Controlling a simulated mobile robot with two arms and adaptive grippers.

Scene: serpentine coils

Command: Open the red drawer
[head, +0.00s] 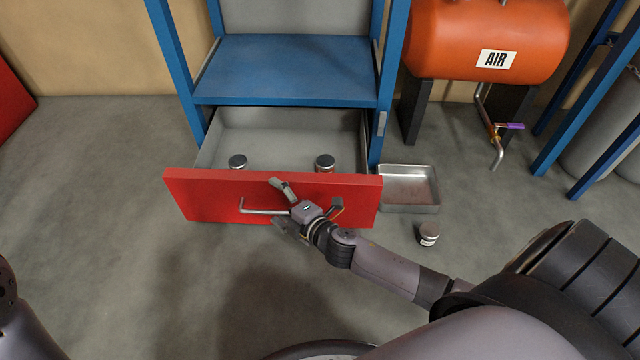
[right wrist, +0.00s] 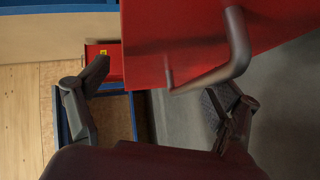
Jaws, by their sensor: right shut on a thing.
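The red drawer (head: 185,196) stands pulled well out below the blue shelf frame, its grey inside showing from above. Its red front also fills the upper part of the right wrist view (right wrist: 165,30). A bent metal bar handle (head: 262,211) sits on the front; it also shows in the right wrist view (right wrist: 238,50). My right gripper (head: 290,209) is at the drawer front, shut on the handle, hiding the handle's right part. My left gripper is out of view.
Two dark-lidded jars (head: 237,162) (head: 324,163) are in the drawer. A metal tray (head: 430,209) and another jar (head: 428,234) are on the floor to the right. An orange air tank (head: 450,45) stands at the back right. The floor at left is clear.

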